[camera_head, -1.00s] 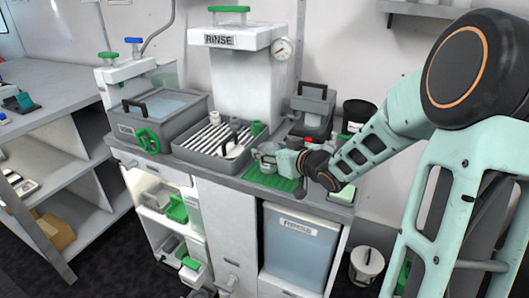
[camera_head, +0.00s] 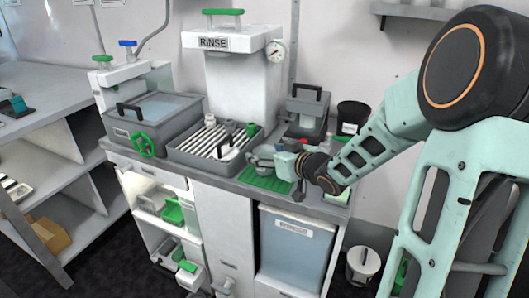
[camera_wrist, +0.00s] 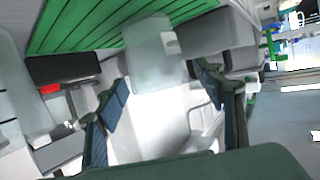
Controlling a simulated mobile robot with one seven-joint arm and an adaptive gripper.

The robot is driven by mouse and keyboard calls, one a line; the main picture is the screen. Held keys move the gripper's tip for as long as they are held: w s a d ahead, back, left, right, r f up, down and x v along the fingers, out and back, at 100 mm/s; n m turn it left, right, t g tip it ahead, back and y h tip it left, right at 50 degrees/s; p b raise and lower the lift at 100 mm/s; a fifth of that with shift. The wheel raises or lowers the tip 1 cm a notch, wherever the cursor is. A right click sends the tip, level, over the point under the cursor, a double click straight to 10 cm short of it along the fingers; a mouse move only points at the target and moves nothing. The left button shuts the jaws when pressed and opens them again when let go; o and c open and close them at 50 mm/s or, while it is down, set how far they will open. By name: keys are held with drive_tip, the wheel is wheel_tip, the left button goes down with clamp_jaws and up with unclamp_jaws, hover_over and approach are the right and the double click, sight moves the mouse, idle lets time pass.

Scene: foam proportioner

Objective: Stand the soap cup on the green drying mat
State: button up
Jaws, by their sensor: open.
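A pale translucent cup (camera_wrist: 153,50), apparently the soap cup, is just beyond my fingers, overlapping the mat's edge in the wrist view. I cannot tell whether its base rests on the mat. My gripper (camera_wrist: 165,95) is open, with dark blue finger pads on both sides of a bright white area below the cup. In the head view my gripper (camera_head: 277,158) is low over the mat's back edge, hiding part of the cup.
A grey tray with a striped rack (camera_head: 214,143) stands left of the mat. Behind are the RINSE tank (camera_head: 240,75), a grey box (camera_head: 306,108) and a black container (camera_head: 352,115). A green-topped block (camera_head: 337,194) sits at the counter's right front corner.

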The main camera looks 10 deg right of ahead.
drive_tip(key=p+v, duration=0.3)
drive_tip(key=v, duration=0.8)
drive_tip(key=shift+w, duration=0.1)
